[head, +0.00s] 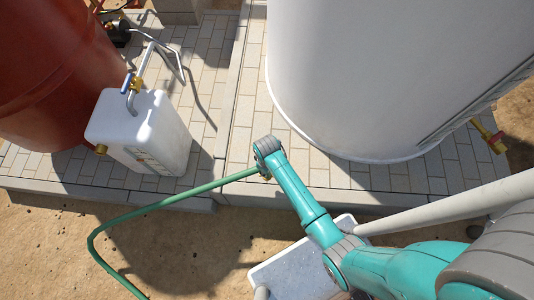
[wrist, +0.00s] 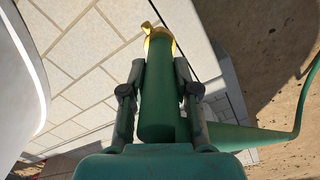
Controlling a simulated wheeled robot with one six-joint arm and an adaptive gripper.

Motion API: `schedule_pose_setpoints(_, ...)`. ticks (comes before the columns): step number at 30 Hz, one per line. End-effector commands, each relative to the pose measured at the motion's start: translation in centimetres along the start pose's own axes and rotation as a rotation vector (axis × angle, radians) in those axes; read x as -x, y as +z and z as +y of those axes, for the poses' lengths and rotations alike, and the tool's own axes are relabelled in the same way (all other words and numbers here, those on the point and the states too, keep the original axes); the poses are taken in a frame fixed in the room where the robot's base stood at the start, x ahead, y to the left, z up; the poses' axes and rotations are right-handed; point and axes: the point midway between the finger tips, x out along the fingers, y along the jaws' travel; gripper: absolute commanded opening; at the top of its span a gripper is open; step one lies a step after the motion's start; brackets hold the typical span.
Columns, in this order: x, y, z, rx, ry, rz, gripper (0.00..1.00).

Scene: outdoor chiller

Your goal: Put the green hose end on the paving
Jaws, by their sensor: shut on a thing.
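The green hose (head: 150,207) runs from the sandy ground at the lower left up to my gripper. In the wrist view, my gripper (wrist: 160,90) is shut on the green hose end (wrist: 158,100), with a finger on each side. Its brass-yellow tip (wrist: 158,38) points away from my palm. In the head view, my gripper (head: 265,172) is mostly hidden by my wrist, near the front edge of the paving (head: 240,130). The paving also shows behind the hose end in the wrist view (wrist: 80,65). I cannot tell the height of the hose end above it.
A large white tank (head: 390,70) stands on the paving at the right. A white jug-like container (head: 140,130) and a red-brown tank (head: 55,80) stand at the left. A yellow valve (head: 488,135) sits at the far right.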

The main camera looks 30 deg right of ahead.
Motion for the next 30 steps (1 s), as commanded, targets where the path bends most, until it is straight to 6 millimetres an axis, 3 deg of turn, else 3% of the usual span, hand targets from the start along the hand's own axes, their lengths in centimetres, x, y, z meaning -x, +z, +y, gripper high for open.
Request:
schedule_pose_setpoints(4, -2.5, -0.1, 0.0, -0.001, -0.002, -0.001, 0.0)
schedule_pose_setpoints(18, -7.5, -0.1, -0.1, -0.002, -0.002, 0.0, 0.0)
schedule_pose_setpoints(27, -8.1, 0.0, -0.1, -0.003, -0.002, 0.001, 0.0)
schedule_pose_setpoints(28, -8.1, 0.0, -0.1, -0.003, -0.002, 0.001, 0.35)
schedule_pose_setpoints(30, -8.1, 0.1, -0.1, -0.003, -0.002, 0.0, 0.52)
